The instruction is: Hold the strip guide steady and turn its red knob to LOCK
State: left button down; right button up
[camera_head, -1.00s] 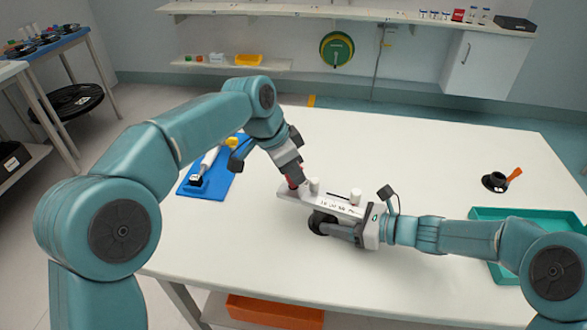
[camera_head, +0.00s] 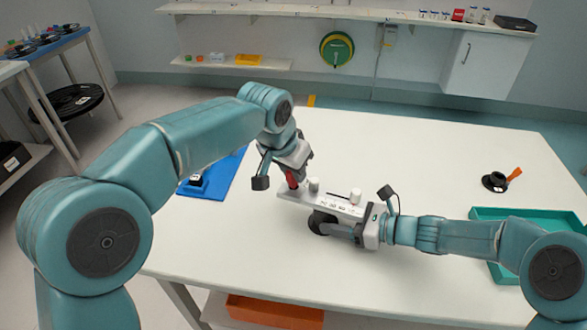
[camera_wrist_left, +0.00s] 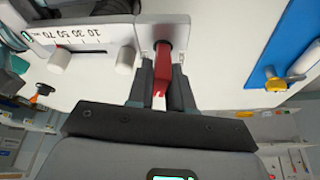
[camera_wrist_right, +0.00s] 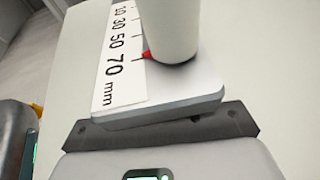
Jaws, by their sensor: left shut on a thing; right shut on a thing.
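The strip guide (camera_head: 325,203) is a pale grey bar on the white table, with a millimetre scale and two white posts. Its scale also shows in the right wrist view (camera_wrist_right: 122,60), beside a large white post. The red knob (camera_wrist_left: 163,80) is at the guide's left end in the head view. My left gripper (camera_head: 292,178) is shut on the knob from above; its dark fingers flank the knob in the left wrist view. My right gripper (camera_head: 368,229) is shut on the guide's right end. No LOCK mark is readable, so the knob's setting cannot be told.
A blue mat (camera_head: 218,186) with a tool on it lies left of the guide. A teal tray (camera_head: 486,213) is at the right, partly behind my right arm. A small black object with an orange handle (camera_head: 496,181) stands at the far right. The table's back middle is clear.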

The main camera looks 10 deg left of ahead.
pick_arm(q)
jog(key=n+y, duration=0.1)
jog(key=n, duration=0.1)
jog(key=n+y, duration=0.1)
jog(key=n, duration=0.2)
jog(key=shift+n+t, duration=0.3)
jog(key=n+y, duration=0.2)
jog(key=n, duration=0.3)
jog(key=shift+n, duration=0.3)
jog(key=shift+g, duration=0.4)
jog(key=c, duration=1.1)
grip_release()
jog(key=v, duration=1.2)
jog(key=shift+d, duration=0.15)
